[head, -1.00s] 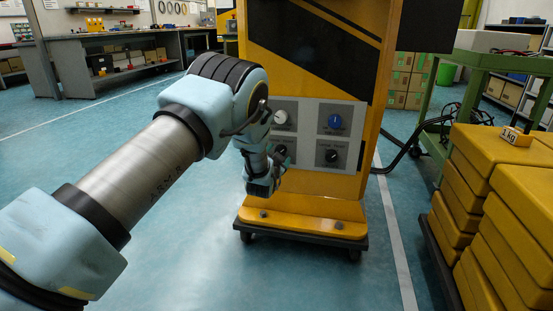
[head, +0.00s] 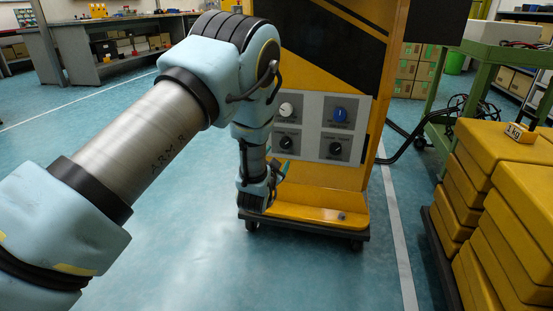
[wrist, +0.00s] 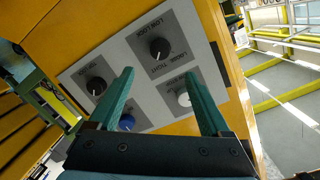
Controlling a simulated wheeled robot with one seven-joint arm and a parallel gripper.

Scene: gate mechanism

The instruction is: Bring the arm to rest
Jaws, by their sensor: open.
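My arm (head: 150,140) reaches from the lower left towards the yellow gate cabinet, with its wrist hanging down left of the panel. My gripper (wrist: 158,73) is open and empty, its two green fingers apart. In the wrist view the fingers overlap the grey control panel (wrist: 142,58); no knob is held. The panel (head: 312,128) also shows in the head view. It carries a white knob (head: 285,109), a blue knob (head: 340,114) and two black knobs, one at lower left (head: 286,142) and one at lower right (head: 334,149).
The cabinet's wheeled yellow base (head: 310,212) stands below the panel. Stacked yellow weights (head: 500,190) and a green cart (head: 490,60) stand at the right. Workbenches (head: 120,55) line the back left. The blue floor left of the cabinet is clear.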

